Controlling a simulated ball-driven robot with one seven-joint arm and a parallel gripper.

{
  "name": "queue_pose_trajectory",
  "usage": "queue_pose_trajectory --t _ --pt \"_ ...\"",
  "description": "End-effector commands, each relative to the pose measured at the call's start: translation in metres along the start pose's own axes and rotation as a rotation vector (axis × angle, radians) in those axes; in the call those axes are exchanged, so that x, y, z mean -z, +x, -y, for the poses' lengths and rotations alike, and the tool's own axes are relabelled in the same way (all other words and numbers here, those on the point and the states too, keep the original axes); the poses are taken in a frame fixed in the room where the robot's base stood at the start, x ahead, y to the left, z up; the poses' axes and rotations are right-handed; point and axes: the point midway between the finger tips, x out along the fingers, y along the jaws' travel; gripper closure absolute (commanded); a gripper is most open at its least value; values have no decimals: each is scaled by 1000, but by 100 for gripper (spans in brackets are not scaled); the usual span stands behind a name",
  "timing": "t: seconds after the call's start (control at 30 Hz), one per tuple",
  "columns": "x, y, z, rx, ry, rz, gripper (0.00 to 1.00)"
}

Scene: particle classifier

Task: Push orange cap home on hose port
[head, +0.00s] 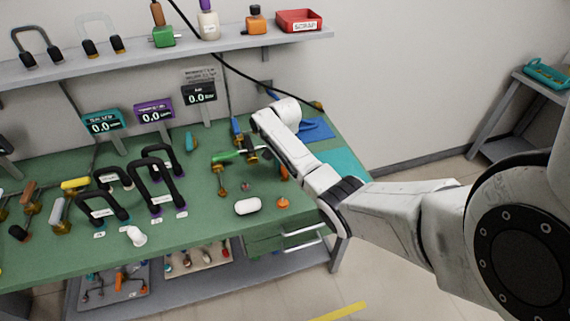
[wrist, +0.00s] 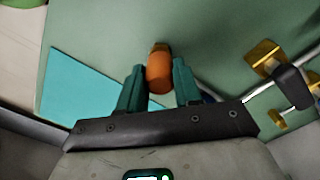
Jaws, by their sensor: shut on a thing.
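The orange cap (wrist: 160,75) is between the two teal fingers of my gripper (wrist: 159,67) in the wrist view, and the gripper is shut on it. In the head view my arm hides the fingers. A small orange part (head: 284,172) shows beside the arm's left edge, probably the same cap.
Brass fittings on a metal rod (wrist: 285,80) lie right of my gripper in the wrist view. On the green bench (head: 200,225) are a white rounded object (head: 247,206), a loose orange piece (head: 282,202) and black-handled tools (head: 165,185) to the left. A turquoise mat (head: 345,165) lies right.

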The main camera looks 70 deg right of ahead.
Motion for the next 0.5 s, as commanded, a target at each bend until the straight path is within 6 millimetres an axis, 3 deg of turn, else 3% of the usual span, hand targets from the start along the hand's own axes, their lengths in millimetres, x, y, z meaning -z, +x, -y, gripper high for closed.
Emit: queue_pose_trajectory --t 0.5 --pt "-1 13 0 0 0 1 96"
